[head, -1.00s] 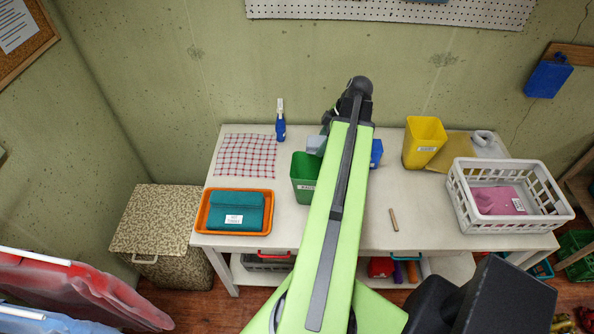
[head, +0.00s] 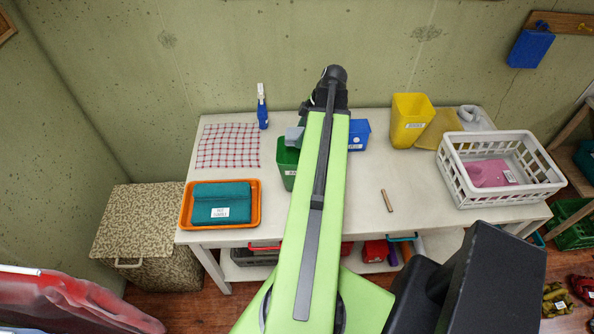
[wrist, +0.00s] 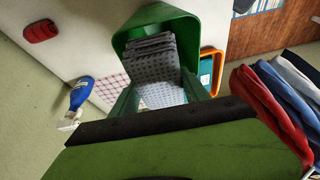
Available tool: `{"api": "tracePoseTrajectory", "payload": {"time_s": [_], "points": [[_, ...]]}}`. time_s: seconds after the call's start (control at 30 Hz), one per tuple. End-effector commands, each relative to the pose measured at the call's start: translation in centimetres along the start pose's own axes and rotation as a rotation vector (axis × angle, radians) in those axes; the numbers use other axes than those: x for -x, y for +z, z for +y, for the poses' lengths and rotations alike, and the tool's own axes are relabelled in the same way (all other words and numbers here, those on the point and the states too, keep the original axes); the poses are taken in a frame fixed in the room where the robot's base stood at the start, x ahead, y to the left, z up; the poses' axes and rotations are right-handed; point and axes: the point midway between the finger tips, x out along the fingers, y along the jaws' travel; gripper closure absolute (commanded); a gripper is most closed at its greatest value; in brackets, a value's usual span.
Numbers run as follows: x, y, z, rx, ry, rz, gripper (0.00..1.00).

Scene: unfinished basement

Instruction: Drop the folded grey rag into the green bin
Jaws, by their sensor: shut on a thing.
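The folded grey rag (wrist: 152,58) is between my gripper's green fingers (wrist: 160,92) in the wrist view. My gripper is shut on it. The rag shows in front of the open mouth of the green bin (wrist: 186,27). In the head view a corner of the rag (head: 294,136) sticks out left of my arm, at the bin's back rim. The green bin (head: 287,168) stands upright on the white table, its right part hidden behind my arm. I cannot tell whether the rag's lower end is below the rim. My fingertips are hidden in the head view.
The white table (head: 340,216) also bears an orange tray (head: 187,211) with a teal cloth, a blue spray bottle (head: 262,112), a checked cloth (head: 228,146), a blue bin (head: 359,134), a yellow bin (head: 409,120) and a white basket (head: 500,196). The front middle is mostly clear.

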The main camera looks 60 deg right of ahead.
Motion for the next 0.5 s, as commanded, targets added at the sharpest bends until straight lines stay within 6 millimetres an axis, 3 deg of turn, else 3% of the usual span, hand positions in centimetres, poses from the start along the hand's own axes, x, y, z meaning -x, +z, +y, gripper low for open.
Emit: {"api": "tracePoseTrajectory", "payload": {"time_s": [0.17,0.2,0.37,0.5], "points": [[0.14,-0.02,0.00,-0.001,0.000,0.000,0.85],[0.14,-0.02,0.01,-0.001,0.000,0.000,0.41],[0.15,0.00,0.01,-0.001,0.000,0.000,0.21],[0.15,0.01,0.01,-0.001,0.000,0.000,0.21]]}}
